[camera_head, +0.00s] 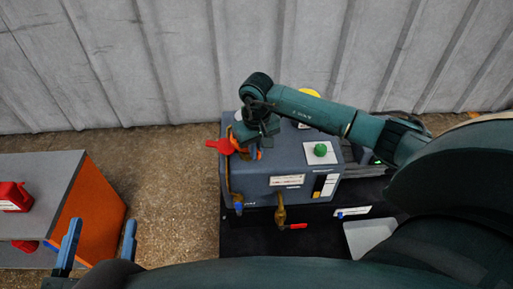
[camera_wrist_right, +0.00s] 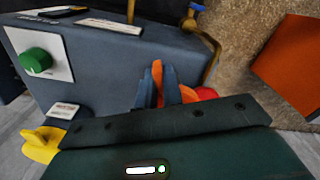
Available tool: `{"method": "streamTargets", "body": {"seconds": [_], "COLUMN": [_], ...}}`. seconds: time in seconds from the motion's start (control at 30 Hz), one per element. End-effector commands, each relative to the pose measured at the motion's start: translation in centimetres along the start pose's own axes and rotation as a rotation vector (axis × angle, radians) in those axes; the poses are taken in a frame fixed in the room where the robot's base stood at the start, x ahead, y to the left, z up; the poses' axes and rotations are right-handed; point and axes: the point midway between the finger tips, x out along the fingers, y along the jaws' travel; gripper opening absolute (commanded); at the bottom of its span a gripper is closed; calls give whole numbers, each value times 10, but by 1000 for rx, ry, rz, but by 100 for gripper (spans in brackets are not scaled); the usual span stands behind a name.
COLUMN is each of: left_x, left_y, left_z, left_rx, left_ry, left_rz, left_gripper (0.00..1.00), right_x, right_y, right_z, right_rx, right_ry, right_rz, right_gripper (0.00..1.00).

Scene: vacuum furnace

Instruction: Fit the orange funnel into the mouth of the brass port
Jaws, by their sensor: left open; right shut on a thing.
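My right gripper (camera_head: 255,152) reaches in from the right over the top left of the blue-grey machine (camera_head: 268,178). It is shut on the orange funnel (camera_wrist_right: 158,85), which shows as a narrow orange piece between the fingers in the right wrist view. In the head view only orange slivers show beside the fingers. A brass pipe (camera_head: 228,182) runs down the machine's left side; it also shows in the wrist view (camera_wrist_right: 213,58). The brass port's mouth is not clearly visible, so I cannot tell if the funnel touches it. My left gripper (camera_head: 100,243) is open and empty at lower left.
A red part (camera_head: 220,146) is at the machine's left edge, close to my right gripper. A green knob (camera_head: 320,150) is on top. A brass valve with a red handle (camera_head: 281,212) is on the front. An orange-sided cabinet (camera_head: 92,212) stands left, across open floor.

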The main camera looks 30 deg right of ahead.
Motion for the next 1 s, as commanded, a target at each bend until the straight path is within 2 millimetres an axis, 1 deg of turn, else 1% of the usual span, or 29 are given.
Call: {"method": "streamTargets", "body": {"seconds": [0.47, 1.0], "left_x": [1, 0], "left_y": [-1, -1], "left_z": [-2, 6], "left_rx": [-1, 3], "left_ry": [6, 0], "left_rz": [-1, -3], "left_gripper": [65, 65], "right_x": [1, 6], "right_y": [0, 0], "right_z": [0, 0], "right_rx": [1, 1], "right_ry": [0, 0], "right_rz": [1, 1], "right_gripper": [0, 0]}}
